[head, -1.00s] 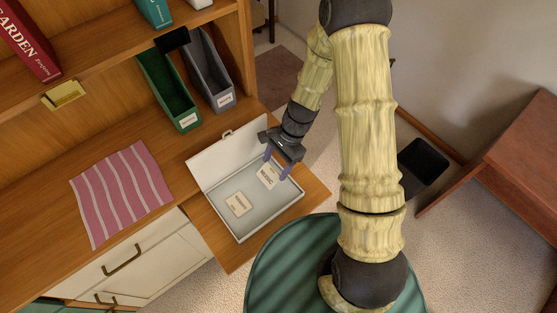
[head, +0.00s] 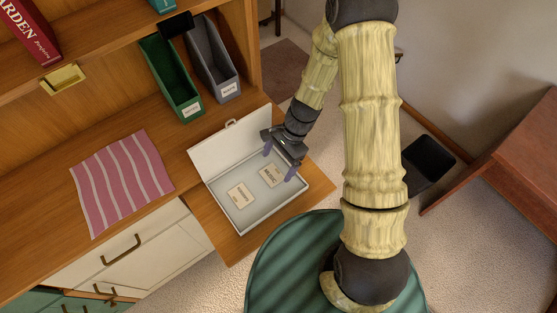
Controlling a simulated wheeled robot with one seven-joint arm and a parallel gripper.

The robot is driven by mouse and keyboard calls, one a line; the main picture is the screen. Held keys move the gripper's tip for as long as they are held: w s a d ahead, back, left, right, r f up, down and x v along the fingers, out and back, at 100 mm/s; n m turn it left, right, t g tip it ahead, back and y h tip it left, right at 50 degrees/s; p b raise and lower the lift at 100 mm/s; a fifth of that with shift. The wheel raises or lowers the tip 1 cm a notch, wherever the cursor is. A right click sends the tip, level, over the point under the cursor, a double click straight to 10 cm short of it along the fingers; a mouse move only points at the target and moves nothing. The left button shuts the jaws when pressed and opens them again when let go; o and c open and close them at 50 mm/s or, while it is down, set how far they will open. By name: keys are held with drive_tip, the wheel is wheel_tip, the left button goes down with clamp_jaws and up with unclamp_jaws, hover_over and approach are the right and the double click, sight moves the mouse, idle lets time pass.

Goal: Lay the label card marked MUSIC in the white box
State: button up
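The white box (head: 241,222) stands on the wooden pull-out board with its lid open toward the back. The label card marked MUSIC (head: 271,176) appears to lie flat on the box floor, in its right part. A second label card (head: 241,195), its print too small to read, lies beside it in the left part. My gripper (head: 279,163) is over the right back part of the box. Its two purple fingers are spread apart and empty, close to the MUSIC card. I cannot tell whether a fingertip touches the card.
A green file holder (head: 172,80) and a grey file holder (head: 212,60) stand behind the box. A striped pink cloth (head: 120,185) lies to the left. A green round seat (head: 290,270) is in front. A brown wooden piece (head: 505,165) stands at far right.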

drive_tip(key=v, duration=1.7)
drive_tip(key=shift+r, duration=0.2)
idle(0.7)
drive_tip(key=s+d+r+n+t+h+p, duration=0.2)
drive_tip(key=s+d+r+n+t+h, duration=0.2)
drive_tip(key=s+d+r+n, duration=0.3)
drive_tip(key=s+n+t, duration=0.1)
drive_tip(key=s+n, duration=0.1)
drive_tip(key=n, duration=0.2)
drive_tip(key=shift+p, duration=0.4)
drive_tip(key=shift+r, duration=0.1)
drive_tip(key=shift+s, duration=0.1)
idle(0.5)
